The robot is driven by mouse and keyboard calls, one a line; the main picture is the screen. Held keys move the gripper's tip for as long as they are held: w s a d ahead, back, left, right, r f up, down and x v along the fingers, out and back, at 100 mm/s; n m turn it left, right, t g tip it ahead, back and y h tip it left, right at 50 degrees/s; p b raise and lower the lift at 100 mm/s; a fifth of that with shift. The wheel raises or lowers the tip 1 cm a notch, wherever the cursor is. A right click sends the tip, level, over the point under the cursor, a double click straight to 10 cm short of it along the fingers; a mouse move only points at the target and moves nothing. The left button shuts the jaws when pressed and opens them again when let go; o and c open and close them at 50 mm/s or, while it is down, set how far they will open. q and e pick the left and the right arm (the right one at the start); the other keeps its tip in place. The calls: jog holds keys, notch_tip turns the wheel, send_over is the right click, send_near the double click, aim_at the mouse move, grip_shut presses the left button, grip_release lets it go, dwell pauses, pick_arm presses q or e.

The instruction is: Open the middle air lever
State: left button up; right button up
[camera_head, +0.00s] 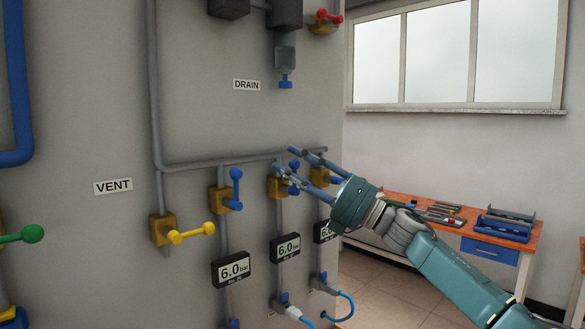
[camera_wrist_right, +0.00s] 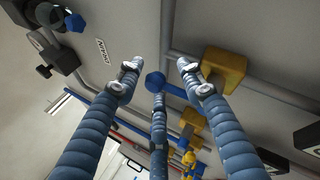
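The middle air lever is a blue handle on a yellow valve block (camera_head: 276,187), on a thin vertical pipe above a 6.0 bar gauge (camera_head: 285,248). My right gripper (camera_head: 288,161) reaches it from the right, and its fingers partly hide the handle. In the right wrist view, the three spread fingers (camera_wrist_right: 158,76) surround the round end of a blue lever (camera_wrist_right: 155,82), which sticks out from a yellow block (camera_wrist_right: 223,70). Gaps show between fingertips and lever; contact cannot be told. My left gripper is out of view.
The left blue lever (camera_head: 236,176) stands upright beside the middle one. A third valve block (camera_head: 320,177) is close on the right, behind my fingers. A yellow vent lever (camera_head: 192,232) is lower left. A horizontal pipe (camera_head: 225,161) runs just above the valves.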

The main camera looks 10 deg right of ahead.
jog(key=v, duration=1.2)
jog(key=shift+a, duration=0.1)
